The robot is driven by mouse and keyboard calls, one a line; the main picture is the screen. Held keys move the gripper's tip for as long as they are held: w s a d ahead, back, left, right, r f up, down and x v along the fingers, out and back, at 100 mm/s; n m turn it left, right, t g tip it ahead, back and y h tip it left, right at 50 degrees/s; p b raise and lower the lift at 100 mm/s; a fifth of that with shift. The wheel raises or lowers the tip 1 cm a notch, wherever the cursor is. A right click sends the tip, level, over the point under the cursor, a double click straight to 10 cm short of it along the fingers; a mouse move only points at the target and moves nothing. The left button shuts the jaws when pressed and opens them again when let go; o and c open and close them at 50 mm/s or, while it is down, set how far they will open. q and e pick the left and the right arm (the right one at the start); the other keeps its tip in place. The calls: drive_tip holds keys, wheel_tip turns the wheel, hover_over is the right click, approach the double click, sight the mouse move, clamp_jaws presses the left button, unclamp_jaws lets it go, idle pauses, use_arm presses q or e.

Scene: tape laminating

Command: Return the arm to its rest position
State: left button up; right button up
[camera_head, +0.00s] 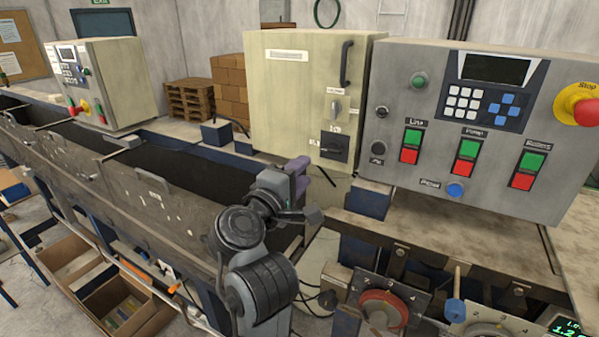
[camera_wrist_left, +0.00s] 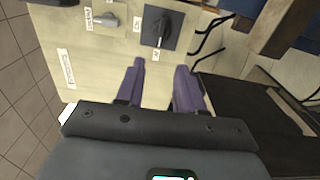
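My left arm (camera_head: 262,285) rises from the bottom middle of the head view. Its gripper (camera_head: 300,180) with purple fingers is in front of the lower part of the beige cabinet (camera_head: 290,100). In the left wrist view the two purple fingers of the left gripper (camera_wrist_left: 160,68) stand apart with nothing between them. The cabinet face (camera_wrist_left: 105,60) shows beyond them, with a black rotary switch (camera_wrist_left: 160,27) just past the fingertips and a grey switch (camera_wrist_left: 105,19) beside it. I cannot tell a contact with the cabinet. My right gripper is in neither view.
A grey control panel (camera_head: 400,85) with buttons and a red stop knob (camera_head: 583,104) stands at the right. A dark conveyor trough (camera_head: 190,170) runs along the left. Dials and a red wheel (camera_head: 383,311) are low at the right. An open cardboard box (camera_head: 68,254) lies at lower left.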

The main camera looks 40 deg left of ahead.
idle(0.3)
use_arm(q)
drive_tip(key=s+d+f+m+g+h+p, duration=0.1)
drive_tip(key=s+d+f+m+g+p, duration=0.15)
drive_tip(key=f, duration=0.95)
drive_tip(key=s+d+f+m+g+h+p, duration=0.15)
drive_tip(key=s+f+m+g, duration=0.25)
drive_tip(key=f, duration=0.9)
drive_tip(key=s+d+f+m+g+h+p, duration=0.1)
drive_tip(key=s+d+f+m+g, duration=0.2)
drive_tip(key=s+d+f+m, duration=0.3)
drive_tip(key=s+d+f+m+g+h+p, duration=0.2)
drive_tip(key=s+d+f+m+g, duration=0.2)
drive_tip(key=s+m, duration=0.7)
drive_tip(key=shift+s+d+f, duration=0.65)
drive_tip(key=shift+d+f, duration=0.25)
drive_tip(key=shift+f, duration=0.15)
